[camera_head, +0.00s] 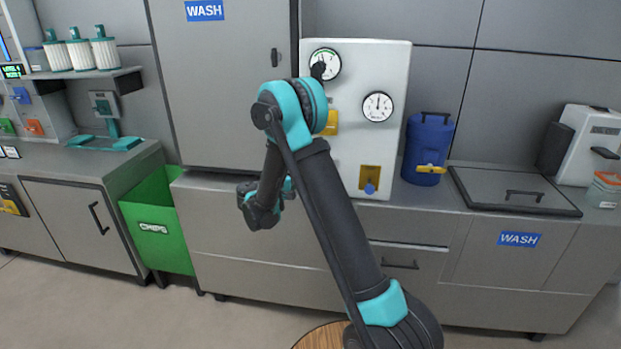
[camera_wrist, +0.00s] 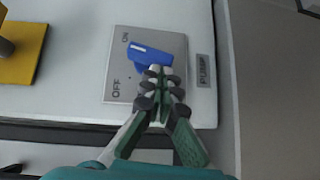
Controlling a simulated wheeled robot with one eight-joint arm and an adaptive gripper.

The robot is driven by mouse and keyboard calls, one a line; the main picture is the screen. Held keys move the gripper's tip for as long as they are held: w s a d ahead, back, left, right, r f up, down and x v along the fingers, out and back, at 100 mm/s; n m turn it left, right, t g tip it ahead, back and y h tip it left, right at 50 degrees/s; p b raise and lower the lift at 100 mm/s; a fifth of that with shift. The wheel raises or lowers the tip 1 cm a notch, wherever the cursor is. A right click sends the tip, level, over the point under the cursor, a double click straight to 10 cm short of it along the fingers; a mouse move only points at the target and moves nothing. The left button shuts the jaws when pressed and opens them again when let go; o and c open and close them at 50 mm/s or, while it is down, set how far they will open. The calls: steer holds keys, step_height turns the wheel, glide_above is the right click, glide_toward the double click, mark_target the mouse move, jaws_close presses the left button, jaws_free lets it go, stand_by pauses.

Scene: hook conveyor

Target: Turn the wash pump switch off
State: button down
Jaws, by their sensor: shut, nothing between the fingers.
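The pump switch shows in the wrist view as a blue lever (camera_wrist: 150,54) on a grey plate (camera_wrist: 120,75). The plate is marked ON at the upper left and OFF at the lower left, with a PUMP label (camera_wrist: 205,73) beside it. The lever's left end lies near the ON mark. My gripper (camera_wrist: 161,72) is shut and empty, with its fingertips at the lever's lower right side, overlapping it in the picture. I cannot tell whether they touch. In the head view the pump switch is not visible and my arm covers part of the white panel (camera_head: 395,60).
The white panel also carries two round gauges (camera_head: 378,107), a yellow part (camera_head: 330,123) and a yellow plate (camera_head: 370,172) with a blue knob. A blue canister (camera_head: 428,140) stands right of it. A tall grey cabinet (camera_head: 215,90) and a green chips bin (camera_head: 160,225) are left.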

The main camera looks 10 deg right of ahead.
steer(key=shift+s+d+f, duration=0.2)
steer(key=shift+d+f, duration=0.3)
steer(key=shift+f, duration=0.15)
steer(key=shift+s+d+f, duration=0.15)
steer(key=shift+d+f, duration=0.35)
steer(key=shift+f, duration=0.1)
steer(key=shift+d+f, duration=0.1)
steer(key=shift+d, duration=0.15)
stand_by(0.3)
steer(key=v, duration=1.2)
steer(key=shift+s, duration=0.1)
